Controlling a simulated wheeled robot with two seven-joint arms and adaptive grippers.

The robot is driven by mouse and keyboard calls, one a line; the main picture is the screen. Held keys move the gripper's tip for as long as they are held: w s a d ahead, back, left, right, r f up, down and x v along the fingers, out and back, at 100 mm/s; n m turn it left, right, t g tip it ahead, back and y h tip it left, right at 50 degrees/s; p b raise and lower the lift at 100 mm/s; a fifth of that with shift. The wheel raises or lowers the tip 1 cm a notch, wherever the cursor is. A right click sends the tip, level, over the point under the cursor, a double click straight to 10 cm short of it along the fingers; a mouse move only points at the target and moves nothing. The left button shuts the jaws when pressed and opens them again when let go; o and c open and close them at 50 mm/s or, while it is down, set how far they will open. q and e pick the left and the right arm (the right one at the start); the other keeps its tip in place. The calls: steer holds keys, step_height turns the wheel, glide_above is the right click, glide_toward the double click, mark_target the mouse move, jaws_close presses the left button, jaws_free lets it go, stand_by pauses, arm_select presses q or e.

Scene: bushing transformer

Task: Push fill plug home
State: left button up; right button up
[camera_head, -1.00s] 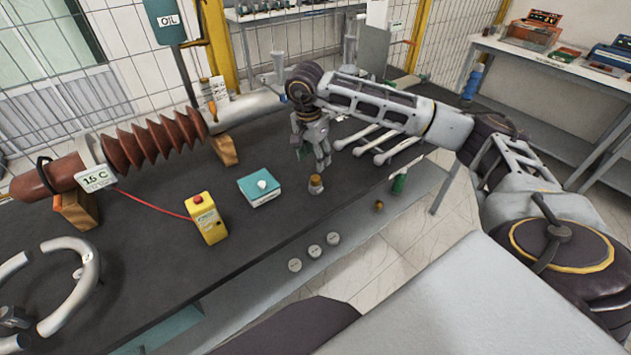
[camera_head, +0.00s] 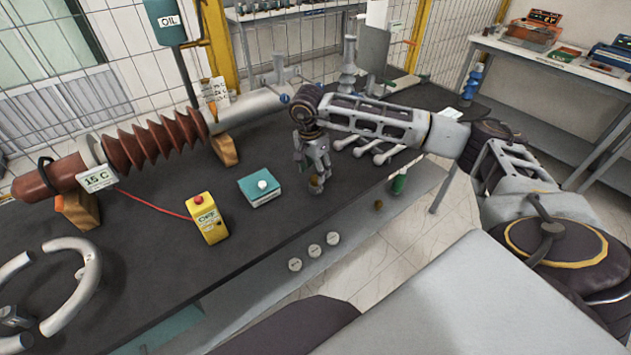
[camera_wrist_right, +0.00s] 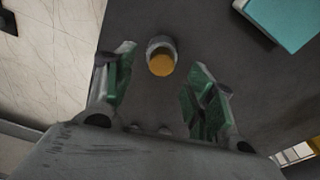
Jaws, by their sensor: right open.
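A small cylinder with an orange-brown top and grey collar, which looks like the plug (camera_wrist_right: 161,62), stands on the dark bench. My right gripper (camera_head: 318,186) points down over it. In the right wrist view, the open green-padded fingers are on either side of the plug, with gaps left and right. In the head view the fingers mostly hide it. The ribbed brown bushing (camera_head: 155,140) lies on wooden blocks at the left. My left gripper is not in view.
A yellow box with a red button (camera_head: 207,218) and a teal box with a white knob (camera_head: 260,187) stand left of the gripper. Curved grey pieces (camera_head: 75,285) lie at far left.

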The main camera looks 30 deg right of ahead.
mark_target(315, 178)
steer(key=shift+w+d+f, duration=0.15)
steer(key=shift+f, duration=1.8)
steer(key=c, duration=1.2)
